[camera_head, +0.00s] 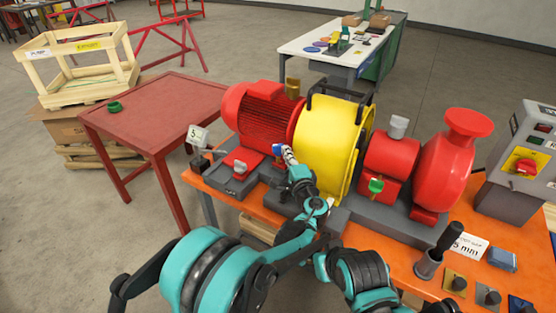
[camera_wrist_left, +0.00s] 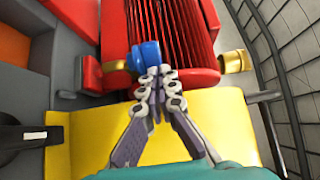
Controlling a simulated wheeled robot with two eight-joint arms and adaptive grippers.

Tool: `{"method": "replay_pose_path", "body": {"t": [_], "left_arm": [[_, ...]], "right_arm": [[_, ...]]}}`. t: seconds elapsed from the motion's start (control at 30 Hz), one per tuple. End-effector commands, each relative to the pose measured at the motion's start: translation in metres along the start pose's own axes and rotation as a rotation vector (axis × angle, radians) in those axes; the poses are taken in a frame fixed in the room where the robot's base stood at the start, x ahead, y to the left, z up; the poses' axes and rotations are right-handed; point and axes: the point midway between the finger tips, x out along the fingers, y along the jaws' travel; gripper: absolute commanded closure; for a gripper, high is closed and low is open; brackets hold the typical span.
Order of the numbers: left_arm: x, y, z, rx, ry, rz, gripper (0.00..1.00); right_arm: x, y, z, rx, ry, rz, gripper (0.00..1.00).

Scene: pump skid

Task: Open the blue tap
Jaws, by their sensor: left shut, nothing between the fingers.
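The blue tap (camera_head: 278,149) is a small blue knob beside the red finned motor (camera_head: 265,115), just left of the yellow guard (camera_head: 328,140). In the left wrist view the blue tap (camera_wrist_left: 145,57) sits in front of the motor's red fins. My left gripper (camera_head: 288,154) reaches over the skid to the tap. Its fingers (camera_wrist_left: 160,74) are shut with nothing between them. The fingertips are at the tap's near side, touching it or very close; I cannot tell which. They hide part of it. My right gripper is not in view.
A red pump (camera_head: 447,160) and a green-handled valve (camera_head: 376,186) stand right of the guard. A grey control box (camera_head: 525,160) stands at right. A red table (camera_head: 155,110) with a green ring (camera_head: 115,107) is at left.

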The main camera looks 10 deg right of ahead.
Motion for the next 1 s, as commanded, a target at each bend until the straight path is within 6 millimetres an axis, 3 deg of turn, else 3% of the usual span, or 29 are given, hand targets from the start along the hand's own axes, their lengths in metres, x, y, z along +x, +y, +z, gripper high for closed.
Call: {"method": "replay_pose_path", "body": {"t": [0.63, 1.0], "left_arm": [[0.0, -0.005, -0.001, 0.0, 0.002, 0.0, 1.0], [0.0, -0.069, -0.001, 0.0, 0.001, 0.0, 1.0]], "right_arm": [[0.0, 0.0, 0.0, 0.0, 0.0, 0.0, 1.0], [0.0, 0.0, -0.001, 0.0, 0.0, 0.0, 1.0]]}}
